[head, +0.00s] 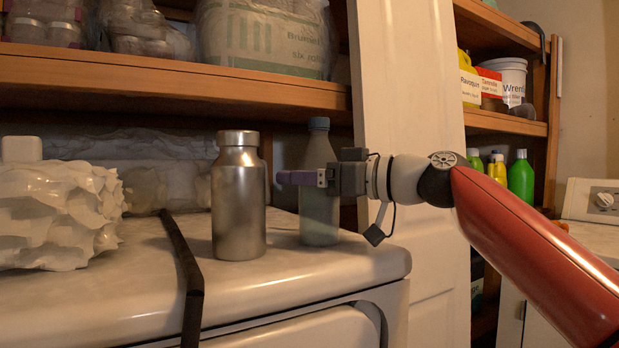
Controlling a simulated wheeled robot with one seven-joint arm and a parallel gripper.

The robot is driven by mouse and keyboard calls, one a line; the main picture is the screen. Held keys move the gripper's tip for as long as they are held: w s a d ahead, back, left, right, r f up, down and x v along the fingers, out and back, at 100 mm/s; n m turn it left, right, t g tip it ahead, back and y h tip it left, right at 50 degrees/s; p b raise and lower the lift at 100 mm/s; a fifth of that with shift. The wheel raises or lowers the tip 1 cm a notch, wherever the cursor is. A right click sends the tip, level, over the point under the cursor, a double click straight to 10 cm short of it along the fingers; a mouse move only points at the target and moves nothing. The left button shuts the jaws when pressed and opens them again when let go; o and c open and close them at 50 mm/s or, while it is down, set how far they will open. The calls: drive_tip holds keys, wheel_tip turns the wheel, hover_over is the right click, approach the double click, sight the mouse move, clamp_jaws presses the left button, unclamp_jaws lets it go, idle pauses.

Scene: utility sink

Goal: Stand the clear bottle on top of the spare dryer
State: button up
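The clear bottle (319,218), translucent with a grey cap, is upright over the right end of a white appliance top (330,262). Its base appears to rest on that top. This appliance looks like a dryer or washer; I cannot tell whether it is the spare dryer. My gripper (298,178) reaches in from the right at the bottle's mid-height. I cannot tell whether the fingers press on the bottle.
A metal bottle (239,205) stands close left of the fingertips. A white rough-surfaced object (55,215) is farther left, and a dark strap (187,270) crosses the top. A wooden shelf (170,90) hangs above. Another white appliance (592,203) stands far right.

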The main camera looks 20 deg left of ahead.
drive_tip(key=d+b, duration=0.3)
drive_tip(key=d, duration=0.9)
drive_tip(key=shift+s+r+b, duration=0.15)
drive_tip(key=shift+s+b, duration=0.25)
